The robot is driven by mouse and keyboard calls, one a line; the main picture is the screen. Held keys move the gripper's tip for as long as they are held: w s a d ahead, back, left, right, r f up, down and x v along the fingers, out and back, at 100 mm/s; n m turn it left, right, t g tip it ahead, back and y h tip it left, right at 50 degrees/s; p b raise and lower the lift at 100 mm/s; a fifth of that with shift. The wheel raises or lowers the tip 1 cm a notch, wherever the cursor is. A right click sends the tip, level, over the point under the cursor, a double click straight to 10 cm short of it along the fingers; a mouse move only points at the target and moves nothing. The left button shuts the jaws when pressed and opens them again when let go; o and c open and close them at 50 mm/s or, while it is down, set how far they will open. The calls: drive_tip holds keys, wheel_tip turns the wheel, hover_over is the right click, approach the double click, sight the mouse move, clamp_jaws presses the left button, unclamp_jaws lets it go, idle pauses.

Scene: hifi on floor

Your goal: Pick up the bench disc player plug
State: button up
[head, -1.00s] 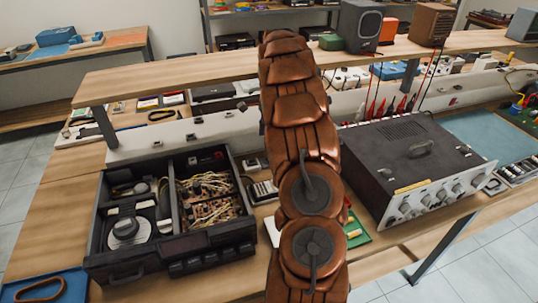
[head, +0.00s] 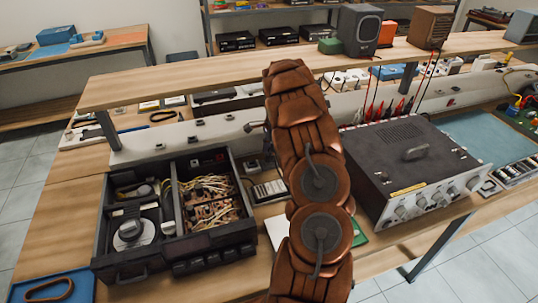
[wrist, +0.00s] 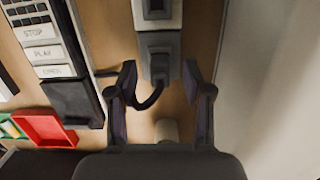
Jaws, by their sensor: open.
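In the wrist view a dark grey block with a black curved cord, likely the disc player plug (wrist: 158,62), sits at the end of a pale strip (wrist: 170,28) above bare wood. My gripper (wrist: 159,70) is open, with one finger on each side of the dark block and a visible gap on both sides. I cannot tell whether the plug is seated in the strip. In the head view my copper arm hides the plug and most or all of the gripper. The opened black disc player (head: 175,225) stands on the bench at left.
A keypad with STOP and PLAY keys (wrist: 50,50) and a red tray (wrist: 45,128) lie left of the gripper. A large grey amplifier-like box (head: 405,160) stands right of my arm. A raised shelf (head: 200,82) runs behind.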

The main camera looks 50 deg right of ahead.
drive_tip(key=shift+f, duration=0.55)
clamp_jaws()
